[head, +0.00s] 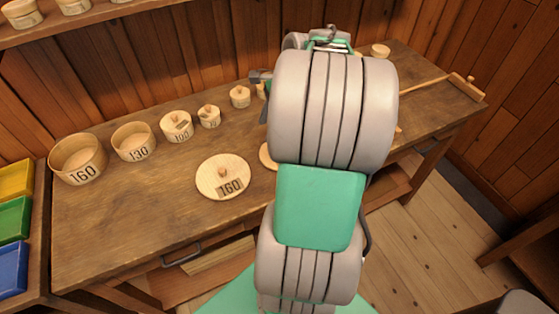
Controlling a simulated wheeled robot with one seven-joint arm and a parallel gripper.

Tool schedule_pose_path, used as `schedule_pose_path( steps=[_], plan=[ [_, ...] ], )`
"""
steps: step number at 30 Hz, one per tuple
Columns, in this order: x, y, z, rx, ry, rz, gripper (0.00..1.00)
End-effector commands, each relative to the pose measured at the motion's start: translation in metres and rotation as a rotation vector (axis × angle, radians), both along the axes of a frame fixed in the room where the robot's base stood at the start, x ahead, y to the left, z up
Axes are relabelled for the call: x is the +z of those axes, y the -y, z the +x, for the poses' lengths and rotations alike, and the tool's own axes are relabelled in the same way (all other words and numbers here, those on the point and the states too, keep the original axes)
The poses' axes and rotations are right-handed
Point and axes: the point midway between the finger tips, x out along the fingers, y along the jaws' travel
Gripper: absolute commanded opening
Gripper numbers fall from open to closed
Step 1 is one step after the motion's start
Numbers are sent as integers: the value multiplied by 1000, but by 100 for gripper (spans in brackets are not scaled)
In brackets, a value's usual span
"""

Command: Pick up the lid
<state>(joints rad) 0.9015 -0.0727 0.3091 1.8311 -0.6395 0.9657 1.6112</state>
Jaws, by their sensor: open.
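The round box marked 160 (75,172) and the box marked 130 (138,150) stand open at the left. My gripper (261,95) is mostly hidden behind my arm; only dark parts show at the arm's left edge, near the back of the bench. It is open and apart from the 160 lid.
Coloured bins (14,220) stand at far left. A wooden tool (466,88) lies at far right. The bench's front left is clear.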

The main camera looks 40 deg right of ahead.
Motion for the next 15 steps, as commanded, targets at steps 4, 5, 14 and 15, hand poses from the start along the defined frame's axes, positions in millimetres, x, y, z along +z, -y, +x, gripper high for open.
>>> schedule_pose_path(
  steps=[4, 5, 14, 15],
  plan=[
    [-35, 57, -26, -356, -55, 164, 46],
    [-37, 61, -29, -391, -61, 179, 46],
    [-72, 57, -22, -446, -72, 207, 46],
    [-78, 56, -20, -447, -71, 206, 46]
  ],
)
